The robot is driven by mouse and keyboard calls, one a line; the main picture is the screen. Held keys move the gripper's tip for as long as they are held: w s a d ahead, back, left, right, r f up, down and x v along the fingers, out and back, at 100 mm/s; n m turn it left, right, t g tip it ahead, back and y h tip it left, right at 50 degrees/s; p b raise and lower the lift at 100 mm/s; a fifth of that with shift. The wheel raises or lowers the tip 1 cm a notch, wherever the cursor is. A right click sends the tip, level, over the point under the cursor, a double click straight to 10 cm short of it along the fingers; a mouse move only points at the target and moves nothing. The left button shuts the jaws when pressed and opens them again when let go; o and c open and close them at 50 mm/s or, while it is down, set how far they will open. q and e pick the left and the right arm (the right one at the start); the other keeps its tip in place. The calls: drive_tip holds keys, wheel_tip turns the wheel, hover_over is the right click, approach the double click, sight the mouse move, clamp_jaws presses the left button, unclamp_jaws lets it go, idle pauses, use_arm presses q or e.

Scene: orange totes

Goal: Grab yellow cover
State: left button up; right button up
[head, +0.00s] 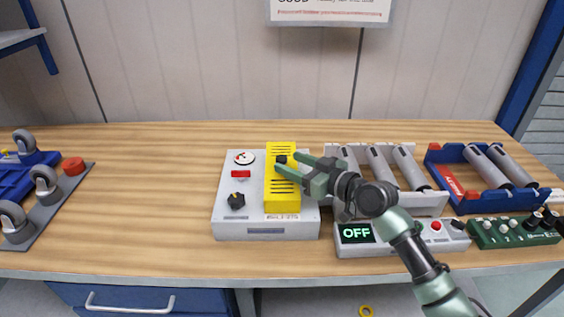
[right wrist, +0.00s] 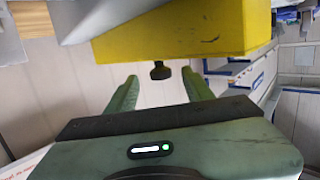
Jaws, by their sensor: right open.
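The yellow cover (head: 282,198) sits on the right part of a light grey box (head: 228,206) on the wooden bench. It has black slots and a small black knob on it. My right gripper (head: 287,163) is open at the cover's upper part, coming from the right. In the right wrist view the yellow cover (right wrist: 195,35) fills the top, and its black knob (right wrist: 160,71) stands between the tips of my two green fingers (right wrist: 160,88). The fingers appear apart from the knob on both sides. My left gripper is not in view.
The box also carries a red switch (head: 240,174) and a black dial (head: 237,201). A rack of grey cylinders (head: 428,204), a blue tray (head: 478,204), an OFF display unit (head: 380,248) and a green panel (head: 500,238) crowd the right. Left of the box is bare bench (head: 150,200).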

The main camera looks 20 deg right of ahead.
sight(274, 162)
drive_tip(key=shift+w+a+r, duration=0.1)
drive_tip(key=shift+w+a, duration=0.2)
drive_tip(key=shift+w, duration=0.05)
drive_tip(key=shift+w+a, duration=0.25)
drive_tip(key=shift+a, duration=0.05)
drive_tip(key=shift+p+x, duration=0.55)
drive_tip(key=shift+x, duration=0.35)
drive_tip(key=x, duration=0.3)
drive_tip(key=shift+w+p, duration=0.2)
drive_tip(key=shift+p, duration=0.15)
drive_tip(key=shift+w, duration=0.15)
clamp_jaws()
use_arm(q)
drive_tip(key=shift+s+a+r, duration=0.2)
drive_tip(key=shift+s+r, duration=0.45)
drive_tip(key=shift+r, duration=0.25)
